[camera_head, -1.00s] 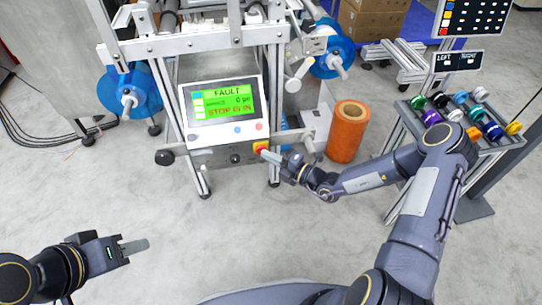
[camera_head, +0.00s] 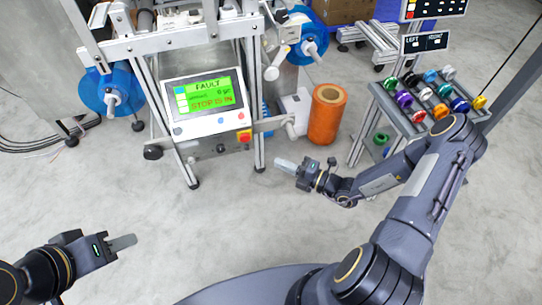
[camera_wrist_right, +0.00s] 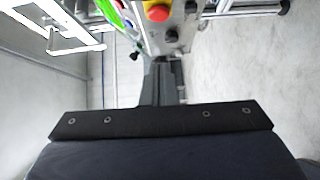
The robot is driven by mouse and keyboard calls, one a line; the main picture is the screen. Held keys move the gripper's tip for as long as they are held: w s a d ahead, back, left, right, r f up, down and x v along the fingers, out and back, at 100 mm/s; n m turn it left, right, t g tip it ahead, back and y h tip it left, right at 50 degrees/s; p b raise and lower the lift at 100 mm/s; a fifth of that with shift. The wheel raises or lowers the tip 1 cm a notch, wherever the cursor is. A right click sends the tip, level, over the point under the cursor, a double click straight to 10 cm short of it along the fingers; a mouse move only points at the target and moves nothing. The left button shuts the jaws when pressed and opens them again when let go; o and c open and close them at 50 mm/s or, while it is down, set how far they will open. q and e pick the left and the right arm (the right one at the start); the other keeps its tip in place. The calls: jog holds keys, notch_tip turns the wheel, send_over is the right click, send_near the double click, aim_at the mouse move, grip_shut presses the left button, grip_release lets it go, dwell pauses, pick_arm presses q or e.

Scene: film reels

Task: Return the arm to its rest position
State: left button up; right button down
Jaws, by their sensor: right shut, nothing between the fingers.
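My right gripper (camera_head: 287,164) is shut and empty over the open floor, in front of and to the right of the machine's control panel (camera_head: 207,108). It is apart from the panel's red button on a yellow base (camera_head: 244,135). In the right wrist view the shut fingers (camera_wrist_right: 164,80) point toward the panel, and the red button (camera_wrist_right: 158,12) shows at the top. My left gripper (camera_head: 122,242) is at the lower left over bare floor, touching nothing; its fingers look close together. The panel screen (camera_head: 205,97) is green and reads FAULT and STOP IS IN.
A large orange roll (camera_head: 324,118) stands on the floor right of the machine. A rack (camera_head: 395,118) with several coloured reels stands near my right forearm. Blue reels (camera_head: 107,93) hang on the machine. The floor in front is clear.

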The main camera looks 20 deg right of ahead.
jog(key=shift+s+d, duration=0.25)
dwell(0.4)
jog(key=s+a+r+n+g, duration=0.2)
jog(key=s+r+n+g, duration=0.3)
jog(key=r+n, duration=0.5)
jog(key=s+a+r+n+g, duration=0.2)
jog(key=s+r+n+g, duration=0.35)
jog(key=n, duration=0.95)
jog(key=s+d+r+n+t+h, duration=0.2)
jog(key=s+d+r+n+h, duration=0.15)
jog(key=s+n, duration=0.4)
jog(key=s+d+r+n+t+h, duration=0.2)
jog(key=s+r+n+h, duration=0.25)
jog(key=n, duration=0.65)
notch_tip(320, 180, up, 27)
jog(key=h+p, duration=0.1)
jog(key=p, duration=2.6)
jog(key=shift+d, duration=0.3)
jog(key=c, duration=2.1)
grip_release()
jog(key=shift+w+f, duration=0.1)
jog(key=shift+f, duration=0.05)
